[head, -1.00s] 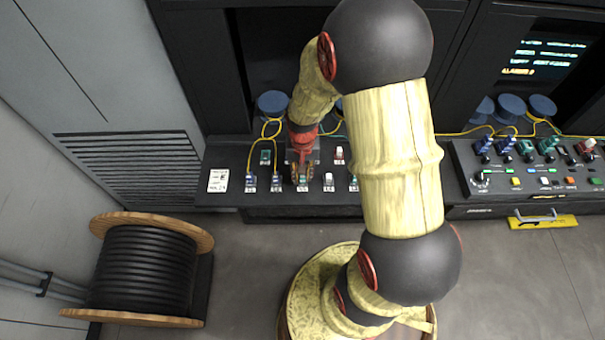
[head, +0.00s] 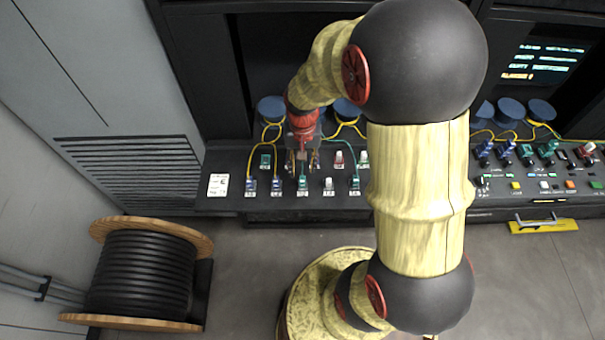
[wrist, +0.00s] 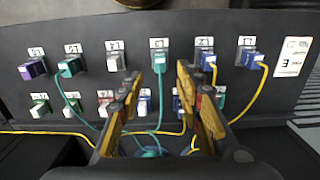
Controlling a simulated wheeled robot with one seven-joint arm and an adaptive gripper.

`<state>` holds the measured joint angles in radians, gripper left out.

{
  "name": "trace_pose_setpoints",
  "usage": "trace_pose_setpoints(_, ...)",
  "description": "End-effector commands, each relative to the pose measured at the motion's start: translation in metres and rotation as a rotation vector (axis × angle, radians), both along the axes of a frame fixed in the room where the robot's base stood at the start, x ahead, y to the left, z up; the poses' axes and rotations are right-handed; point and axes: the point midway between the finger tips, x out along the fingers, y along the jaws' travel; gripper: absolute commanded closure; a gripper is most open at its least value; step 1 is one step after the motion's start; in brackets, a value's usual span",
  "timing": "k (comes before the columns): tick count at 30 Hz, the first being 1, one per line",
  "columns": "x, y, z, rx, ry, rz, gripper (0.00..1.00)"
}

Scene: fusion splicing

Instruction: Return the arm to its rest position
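My gripper (head: 302,162) is open and hangs over the black connector panel (head: 225,203) in the head view. In the wrist view its two fingers (wrist: 163,92) stand apart with nothing gripped between them. A teal connector (wrist: 158,62) with a teal cable sits in the front row of the panel, beyond the fingertips and apart from them. The same teal connector shows in the head view (head: 303,183), just in front of the gripper. My arm is bent, with its elbow high over the panel's right part, hiding some of it.
Blue connectors with yellow cables (wrist: 250,58) sit beside the teal one. Blue round spools (head: 271,108) stand behind the panel. A control box (head: 540,185) is at the right. A cable drum (head: 148,270) stands on the floor at left. The floor in front is mostly clear.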

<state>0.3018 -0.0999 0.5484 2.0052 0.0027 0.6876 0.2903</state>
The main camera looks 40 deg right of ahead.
Motion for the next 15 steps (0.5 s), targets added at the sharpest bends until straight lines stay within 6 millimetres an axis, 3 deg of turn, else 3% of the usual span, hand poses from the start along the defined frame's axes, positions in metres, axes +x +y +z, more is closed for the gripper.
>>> trace_pose_setpoints(6, 0.000, 0.000, 0.033, -0.001, -0.002, 0.000, 0.65)
trace_pose_setpoints(15, 0.000, 0.000, 0.042, 0.001, 0.001, 0.000, 0.65)
